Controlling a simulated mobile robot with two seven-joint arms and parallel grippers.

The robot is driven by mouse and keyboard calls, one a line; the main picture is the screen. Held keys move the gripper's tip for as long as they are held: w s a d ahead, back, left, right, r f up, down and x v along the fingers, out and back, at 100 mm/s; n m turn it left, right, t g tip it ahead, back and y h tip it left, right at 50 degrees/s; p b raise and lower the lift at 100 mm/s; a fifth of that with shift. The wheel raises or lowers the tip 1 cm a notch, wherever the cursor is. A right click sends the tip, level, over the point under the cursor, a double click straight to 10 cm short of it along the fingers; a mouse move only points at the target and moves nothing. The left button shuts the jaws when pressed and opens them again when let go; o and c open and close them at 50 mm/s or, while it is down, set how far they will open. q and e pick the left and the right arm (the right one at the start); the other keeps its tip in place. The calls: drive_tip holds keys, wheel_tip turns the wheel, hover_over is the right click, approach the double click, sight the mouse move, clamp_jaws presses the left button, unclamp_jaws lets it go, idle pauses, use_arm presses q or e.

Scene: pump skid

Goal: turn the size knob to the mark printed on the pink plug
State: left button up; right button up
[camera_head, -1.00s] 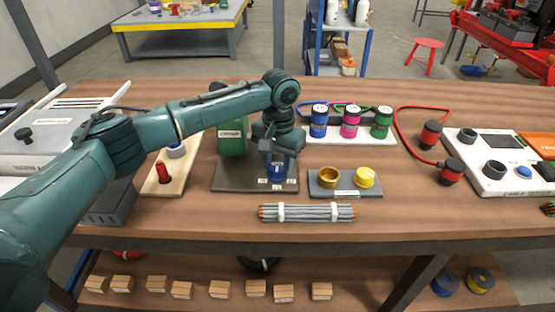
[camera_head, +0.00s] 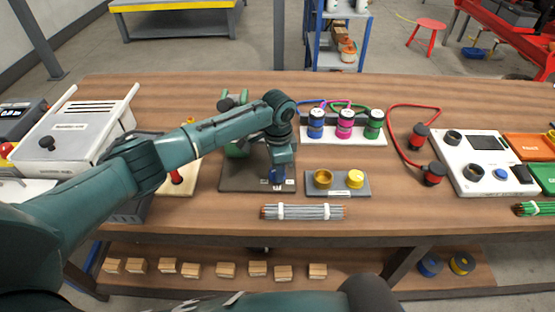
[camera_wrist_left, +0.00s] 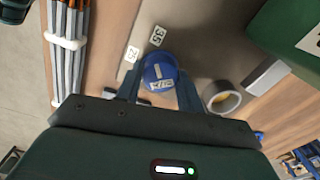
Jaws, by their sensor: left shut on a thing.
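The blue size knob (camera_wrist_left: 159,70) sits on the dark plate (camera_head: 232,180), with a white line and white label on its top. In the head view the gripper covers much of the knob. The pink plug (camera_head: 344,126) stands between a blue and a green plug on the white block behind; its mark is too small to read. My right gripper is not in view.
A green machine body (camera_head: 238,149) stands just left of the gripper. A grey plate with a brass ring (camera_head: 322,179) and yellow cap (camera_head: 355,179) lies to the right. A cable bundle (camera_head: 302,212) lies in front. A white panel (camera_head: 490,190) is at far right.

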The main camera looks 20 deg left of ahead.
use_arm(q)
drive_tip(key=shift+m+p, duration=0.4)
drive_tip(key=shift+m, duration=0.7)
drive_tip(key=o, duration=0.9)
drive_tip(key=shift+o, duration=0.4)
wheel_tip(320, 180, up, 13)
drive_tip(key=shift+s, duration=0.15)
